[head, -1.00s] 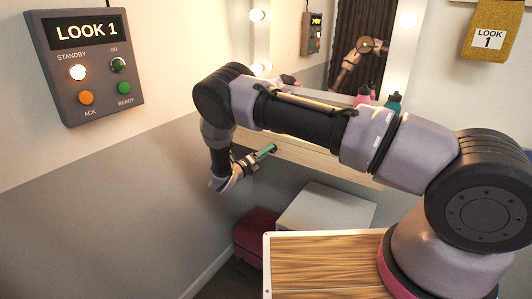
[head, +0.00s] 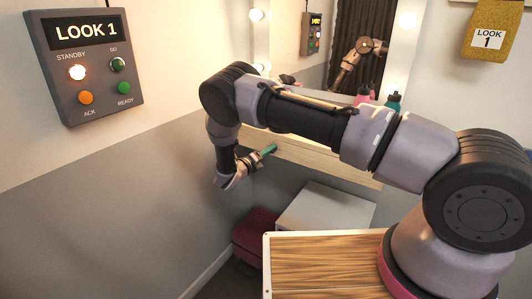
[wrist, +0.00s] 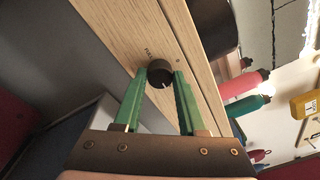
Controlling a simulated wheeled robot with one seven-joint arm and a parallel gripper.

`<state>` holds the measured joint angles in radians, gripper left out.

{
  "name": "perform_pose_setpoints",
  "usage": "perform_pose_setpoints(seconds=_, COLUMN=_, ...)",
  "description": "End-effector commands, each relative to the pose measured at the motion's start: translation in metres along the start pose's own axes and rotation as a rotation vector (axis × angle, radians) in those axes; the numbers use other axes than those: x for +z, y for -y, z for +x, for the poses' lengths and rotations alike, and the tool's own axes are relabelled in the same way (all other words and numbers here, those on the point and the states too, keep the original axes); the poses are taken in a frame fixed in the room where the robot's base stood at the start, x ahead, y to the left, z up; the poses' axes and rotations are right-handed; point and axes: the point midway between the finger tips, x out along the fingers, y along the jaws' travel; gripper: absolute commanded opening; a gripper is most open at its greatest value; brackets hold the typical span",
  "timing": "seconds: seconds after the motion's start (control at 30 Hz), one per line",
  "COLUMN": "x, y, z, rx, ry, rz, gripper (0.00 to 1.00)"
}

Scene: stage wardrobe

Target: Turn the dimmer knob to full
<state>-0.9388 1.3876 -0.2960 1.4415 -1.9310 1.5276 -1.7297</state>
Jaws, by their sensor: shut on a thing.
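The dimmer knob (wrist: 158,66) is a round black knob on the front of a light wooden counter edge (wrist: 108,22) in the wrist view. A small white mark shows on its lower part. The word "FULL" is printed on the wood just up and left of it, and a small dot sits up and right. My gripper (wrist: 160,77) has green fingers, one on each side of the knob, and is shut on it. In the head view my gripper (head: 268,150) is at the counter edge (head: 310,158) below the mirror; the knob cannot be made out there.
A cue panel (head: 85,65) reading "LOOK 1" is on the left wall, its STANDBY lamp lit. Bottles (head: 392,101) stand on the counter. A white box (head: 325,209) and a dark red case (head: 255,232) are below. A wooden-topped surface (head: 325,265) is in front.

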Motion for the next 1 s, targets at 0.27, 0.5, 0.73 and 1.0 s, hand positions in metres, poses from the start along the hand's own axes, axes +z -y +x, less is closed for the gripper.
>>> perform_pose_setpoints(seconds=0.27, x=0.0011, y=0.0010, z=-0.0005, rx=0.009, ry=-0.005, rz=0.139, gripper=0.00)
perform_pose_setpoints(seconds=0.5, x=0.0011, y=0.0013, z=-0.0006, rx=0.026, ry=-0.016, rz=0.350, gripper=0.00)
perform_pose_setpoints(seconds=0.73, x=0.0015, y=0.0018, z=-0.0004, rx=0.043, ry=-0.027, rz=0.569, gripper=0.00)
perform_pose_setpoints(seconds=1.0, x=0.0013, y=0.0023, z=-0.0004, rx=0.062, ry=-0.041, rz=0.823, gripper=0.00)
